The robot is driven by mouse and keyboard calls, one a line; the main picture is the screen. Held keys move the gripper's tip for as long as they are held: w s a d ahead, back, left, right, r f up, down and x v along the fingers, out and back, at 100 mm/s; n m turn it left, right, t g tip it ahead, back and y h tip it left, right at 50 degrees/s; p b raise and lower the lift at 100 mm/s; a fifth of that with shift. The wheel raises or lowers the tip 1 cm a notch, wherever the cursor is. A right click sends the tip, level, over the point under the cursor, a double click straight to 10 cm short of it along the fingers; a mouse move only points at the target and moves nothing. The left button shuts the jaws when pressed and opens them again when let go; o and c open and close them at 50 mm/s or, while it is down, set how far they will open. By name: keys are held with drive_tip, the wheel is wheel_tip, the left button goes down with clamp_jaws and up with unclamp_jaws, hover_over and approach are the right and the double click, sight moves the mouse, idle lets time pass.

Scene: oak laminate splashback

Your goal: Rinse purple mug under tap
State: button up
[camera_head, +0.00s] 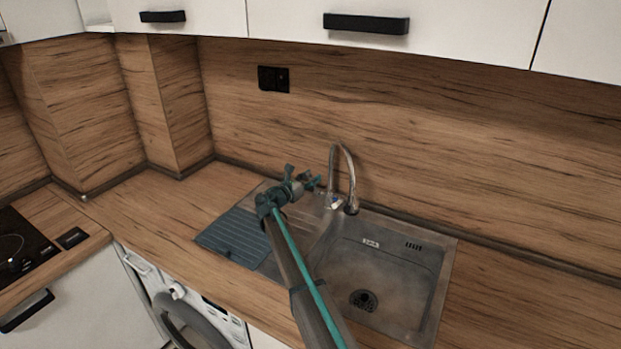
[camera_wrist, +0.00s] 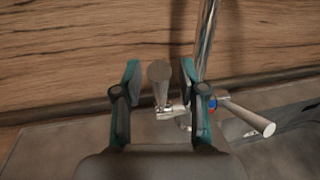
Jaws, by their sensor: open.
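The chrome tap (camera_head: 345,170) stands at the back edge of the sink, its curved spout over the basin (camera_head: 385,270). My gripper (camera_head: 303,179) is beside the tap, on its left, above the drainer side. In the wrist view my gripper (camera_wrist: 160,72) is open, its two fingers apart. One tap handle (camera_wrist: 160,85) shows between the fingers; contact cannot be told. The other tap handle (camera_wrist: 250,119) points to the lower right, outside the right finger. No purple mug is visible in either view.
A blue-grey ribbed mat (camera_head: 232,238) lies left of the basin. The wooden counter (camera_head: 165,205) is clear on the left. A hob (camera_head: 20,245) is at the far left, and a washing machine (camera_head: 185,310) is below. White cupboards (camera_head: 450,35) hang above.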

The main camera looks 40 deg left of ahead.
clamp_jaws()
